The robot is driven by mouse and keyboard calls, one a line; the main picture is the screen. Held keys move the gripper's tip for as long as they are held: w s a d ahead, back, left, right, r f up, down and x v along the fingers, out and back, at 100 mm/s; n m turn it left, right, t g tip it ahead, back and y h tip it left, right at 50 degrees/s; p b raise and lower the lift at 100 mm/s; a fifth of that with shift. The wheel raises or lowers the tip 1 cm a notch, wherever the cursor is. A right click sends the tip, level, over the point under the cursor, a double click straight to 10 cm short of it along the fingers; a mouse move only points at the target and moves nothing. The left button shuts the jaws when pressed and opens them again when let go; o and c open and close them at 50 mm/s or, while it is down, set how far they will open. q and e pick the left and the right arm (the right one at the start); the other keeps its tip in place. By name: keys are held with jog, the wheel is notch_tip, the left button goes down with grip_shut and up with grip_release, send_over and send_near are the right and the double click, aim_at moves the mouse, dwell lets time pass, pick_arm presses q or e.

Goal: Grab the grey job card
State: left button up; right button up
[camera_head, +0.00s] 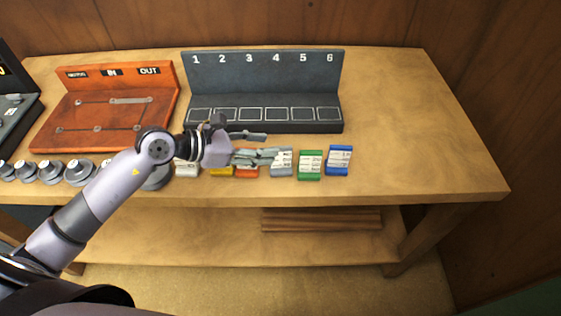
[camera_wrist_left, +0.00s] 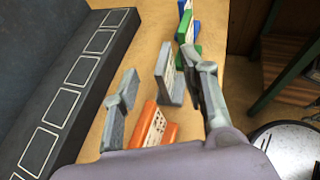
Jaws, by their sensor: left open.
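The grey job card (camera_head: 284,164) stands on the bench in a row of coloured cards, between the orange card (camera_head: 247,172) and the green card (camera_head: 310,166). My left gripper (camera_head: 264,146) is open and reaches in from the left, one finger on the far side of the row and one overlapping the grey card's left part. In the left wrist view the grey card (camera_wrist_left: 168,74) shows in the gap between the open fingers (camera_wrist_left: 160,66), toward their tips. I cannot tell whether either finger touches it. My right gripper is not in view.
A blue card (camera_head: 339,161) stands right of the green one; yellow and white cards are partly behind my arm. A dark rack (camera_head: 264,88) numbered 1 to 6 stands behind. A red-brown board (camera_head: 95,115) and several grey round parts are left. The bench's right side is clear.

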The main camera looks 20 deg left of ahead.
aim_at(281, 159)
pick_arm(q)
jog(key=x, duration=0.3)
jog(key=shift+w+d+p, duration=0.1)
jog(key=shift+d+p, duration=0.05)
jog(key=shift+p, duration=0.15)
jog(key=shift+f, duration=0.1)
grip_shut()
dwell(0.5)
